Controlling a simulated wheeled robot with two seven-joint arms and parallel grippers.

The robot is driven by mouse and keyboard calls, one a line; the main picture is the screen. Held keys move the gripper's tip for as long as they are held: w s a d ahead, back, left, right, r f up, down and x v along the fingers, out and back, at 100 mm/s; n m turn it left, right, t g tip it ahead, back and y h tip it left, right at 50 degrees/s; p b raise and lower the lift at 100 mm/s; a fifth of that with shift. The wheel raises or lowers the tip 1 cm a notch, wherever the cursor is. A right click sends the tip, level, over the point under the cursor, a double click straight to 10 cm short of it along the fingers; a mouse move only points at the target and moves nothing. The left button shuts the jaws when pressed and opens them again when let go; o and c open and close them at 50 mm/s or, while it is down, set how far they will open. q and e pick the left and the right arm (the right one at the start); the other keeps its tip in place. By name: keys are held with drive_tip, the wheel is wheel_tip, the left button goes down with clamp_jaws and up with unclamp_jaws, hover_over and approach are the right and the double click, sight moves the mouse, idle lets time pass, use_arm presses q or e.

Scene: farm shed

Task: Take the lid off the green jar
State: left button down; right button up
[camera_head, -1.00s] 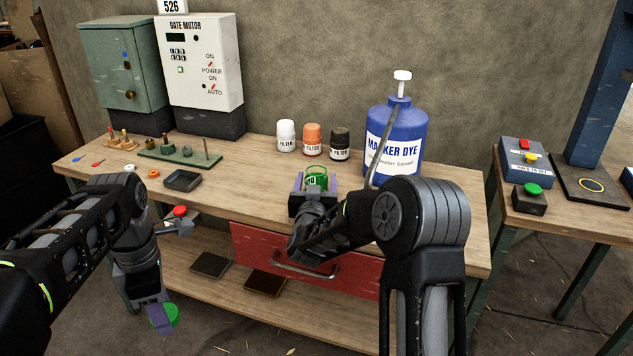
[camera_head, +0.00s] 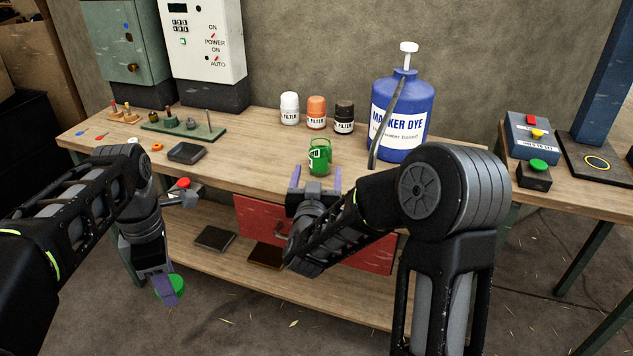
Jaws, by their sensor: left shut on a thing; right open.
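The green jar (camera_head: 320,157) stands upright on the workbench near its front edge, with its top open. My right gripper (camera_head: 316,178) is open in front of the jar, its two purple fingers apart and clear of it. My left gripper (camera_head: 165,288) is low in front of the bench at the left, shut on a round green lid (camera_head: 176,284). Part of the lid is hidden behind the fingers.
White (camera_head: 290,109), orange (camera_head: 316,113) and black (camera_head: 343,118) filter jars stand behind the green jar. A blue marker dye bottle (camera_head: 412,108) stands to its right. A dark tray (camera_head: 187,152) and pegged green board (camera_head: 205,133) lie to the left.

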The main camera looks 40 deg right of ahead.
drive_tip(key=shift+v, duration=1.25)
